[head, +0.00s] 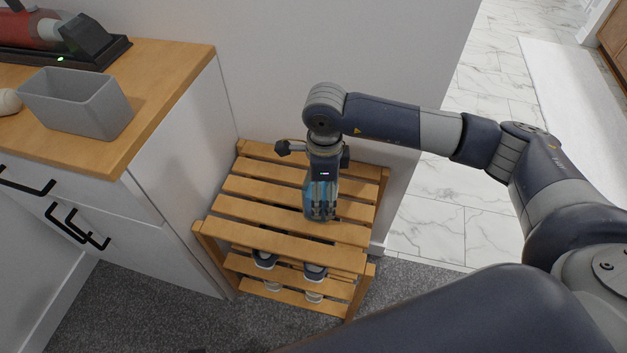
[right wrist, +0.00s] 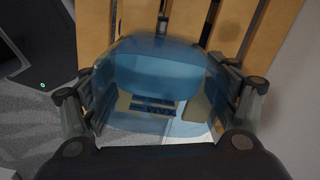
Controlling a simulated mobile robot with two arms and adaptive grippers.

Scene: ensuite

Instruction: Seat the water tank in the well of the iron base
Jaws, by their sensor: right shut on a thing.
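The water tank is a clear blue, rounded container (right wrist: 160,72) between the fingers of my right gripper in the right wrist view. In the head view the tank (head: 309,194) shows as a blue patch around the fingers, over the slatted wooden rack. My right gripper (head: 321,212) points down and is shut on the tank; I cannot tell whether the tank touches the slats. The iron base (head: 97,59) is black with a green light, on the wooden counter at the upper left, partly cut off by the frame. A red and grey iron (head: 30,30) is on it. The well is not clearly visible. My left gripper is not in view.
A grey open bin (head: 75,110) stands on the wooden counter (head: 170,65) in front of the iron base. The slatted rack (head: 255,185) stands between the white cabinet and the wall, with shoes (head: 315,271) on its lower shelf.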

